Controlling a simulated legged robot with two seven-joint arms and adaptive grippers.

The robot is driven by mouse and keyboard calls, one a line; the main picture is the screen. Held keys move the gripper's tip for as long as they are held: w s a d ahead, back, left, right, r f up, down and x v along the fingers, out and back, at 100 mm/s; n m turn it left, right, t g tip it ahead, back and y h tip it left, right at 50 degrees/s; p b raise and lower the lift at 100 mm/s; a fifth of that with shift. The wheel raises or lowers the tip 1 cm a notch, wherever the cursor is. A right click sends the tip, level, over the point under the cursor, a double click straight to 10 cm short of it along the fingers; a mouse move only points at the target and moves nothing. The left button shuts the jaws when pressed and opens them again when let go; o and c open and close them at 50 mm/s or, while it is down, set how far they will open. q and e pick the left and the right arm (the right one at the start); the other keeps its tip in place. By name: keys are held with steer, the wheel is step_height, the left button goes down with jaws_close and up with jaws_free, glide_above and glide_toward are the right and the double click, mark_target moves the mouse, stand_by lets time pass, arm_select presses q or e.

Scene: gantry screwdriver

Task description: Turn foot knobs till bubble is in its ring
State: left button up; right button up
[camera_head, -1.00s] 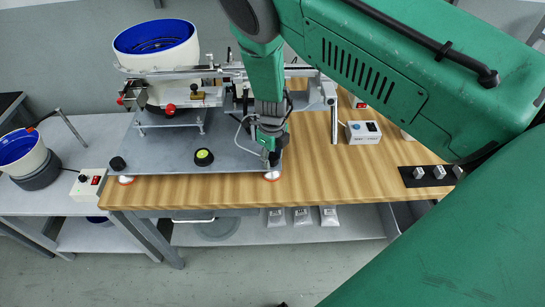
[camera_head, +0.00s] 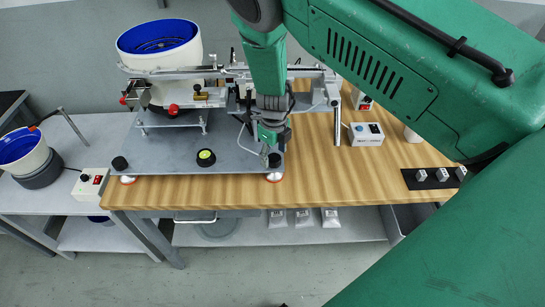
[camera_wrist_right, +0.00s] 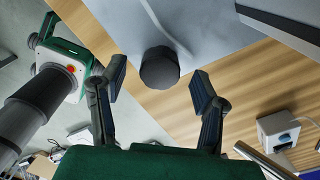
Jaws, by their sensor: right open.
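A grey base plate (camera_head: 165,150) stands on the wooden bench on small feet, one at front left (camera_head: 127,180) and one at front right (camera_head: 274,177). A round bubble level (camera_head: 206,158) with a yellow-green face sits on the plate; its bubble is too small to read. A black foot knob (camera_head: 119,163) is at the front left corner. Another black foot knob (camera_wrist_right: 160,68) is at the plate's corner in the right wrist view. My right gripper (camera_wrist_right: 158,88) is open, with the knob ahead between its fingers, apparently untouched. In the head view, this gripper (camera_head: 270,148) hides much of that corner.
A blue-lined feeder bowl (camera_head: 158,40) and a metal rail (camera_head: 300,72) stand over the plate. A white control box (camera_head: 365,134) and a black switch panel (camera_head: 430,178) lie to the right. Bare wood (camera_head: 320,170) separates them from the plate.

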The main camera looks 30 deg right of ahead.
mark_target(273, 156)
step_height(273, 156, up, 10)
steer(key=shift+w, duration=0.2)
steer(key=s+d+f+n+g+h, duration=0.1)
steer(key=s+d+f+n, duration=0.2)
steer(key=s+f+n, duration=0.45)
steer(key=s+d+f+n+h, duration=0.2)
steer(key=s+f+n, duration=0.3)
steer(key=s+n, duration=0.55)
steer(key=s+a+n+t+y, duration=0.1)
steer(key=s+a+n+y, duration=0.1)
steer(key=s+a+n, duration=0.4)
steer(key=s+a+n+y, duration=0.1)
steer(key=s+a+n, duration=0.1)
steer(key=s+n, duration=0.7)
step_height(273, 156, down, 11)
steer(key=w+b, duration=0.2)
steer(key=b, duration=0.8)
steer(key=shift+w+a+r+t, duration=0.15)
steer(key=shift+w+t, duration=0.15)
steer(key=shift+w, duration=0.05)
